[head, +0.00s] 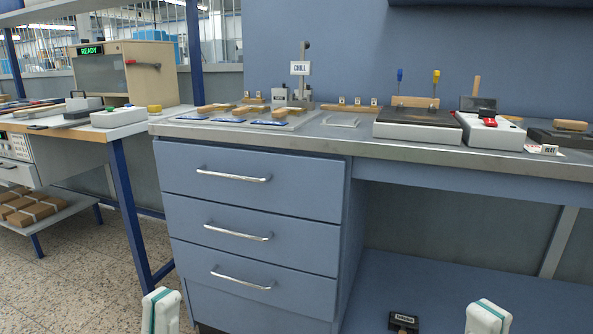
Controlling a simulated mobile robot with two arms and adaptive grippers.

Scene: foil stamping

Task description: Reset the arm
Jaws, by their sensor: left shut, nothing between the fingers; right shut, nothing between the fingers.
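My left gripper (160,311) shows at the bottom edge, left of centre, in front of the drawer cabinet. Its pale tips point up and are shut, with nothing held. My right gripper (488,318) shows at the bottom edge on the right, in front of the open space under the bench. It is also shut and empty. Both are well below the bench top and apart from everything on it. The rest of both arms is out of the picture.
The steel-edged bench (360,146) carries a tray (225,124) with wooden blocks, a dark-topped box (417,125) and a white device (490,130). Below are drawers (248,180) with protruding handles. A second table (120,133) with a READY cabinet (126,68) stands left.

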